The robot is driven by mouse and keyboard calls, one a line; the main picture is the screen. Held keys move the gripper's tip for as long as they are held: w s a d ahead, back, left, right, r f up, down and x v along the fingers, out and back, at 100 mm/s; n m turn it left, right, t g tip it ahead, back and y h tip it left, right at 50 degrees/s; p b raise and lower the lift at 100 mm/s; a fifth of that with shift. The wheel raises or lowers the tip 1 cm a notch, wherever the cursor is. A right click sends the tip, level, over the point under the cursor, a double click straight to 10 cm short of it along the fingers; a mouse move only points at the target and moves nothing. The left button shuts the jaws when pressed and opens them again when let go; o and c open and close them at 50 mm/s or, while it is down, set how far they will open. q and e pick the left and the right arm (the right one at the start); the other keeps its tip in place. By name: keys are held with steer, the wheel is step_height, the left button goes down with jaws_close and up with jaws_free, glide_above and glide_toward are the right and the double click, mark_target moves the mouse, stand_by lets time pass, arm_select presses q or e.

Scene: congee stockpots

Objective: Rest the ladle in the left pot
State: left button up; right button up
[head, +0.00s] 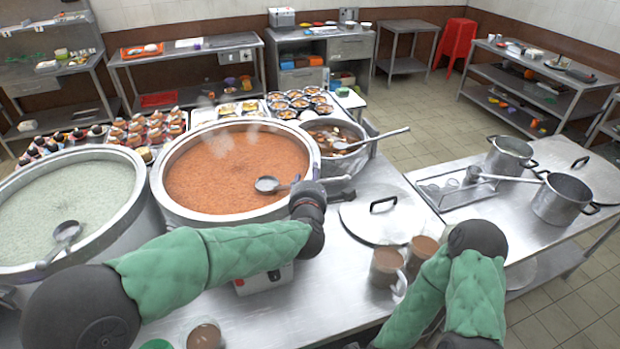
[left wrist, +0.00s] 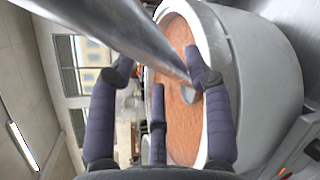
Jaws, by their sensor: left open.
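The left pot (head: 133,215) is a wide steel stockpot of pale green congee. One ladle (head: 66,233) lies in it, its bowl on the congee and its handle over the near rim. The middle pot (head: 166,196) holds orange congee, and a second ladle (head: 267,184) has its bowl there; its handle runs right towards my left gripper (head: 312,188). In the left wrist view, my left gripper (left wrist: 158,64) is open, with a thick metal handle (left wrist: 110,30) crossing close by its fingertips. Whether it touches them I cannot tell. My right gripper is out of view.
A third pot (head: 365,150) with a ladle stands behind my left gripper. A round lid (head: 362,222) and brown-filled mugs (head: 386,268) are on the counter to the right. Trays of bowls and cups (head: 125,135) stand behind the pots. My left forearm passes before the left and middle pots.

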arm_select(q)
steer(key=v, duration=1.1)
steer(key=shift+s, duration=0.35)
steer(key=shift+r, duration=0.1)
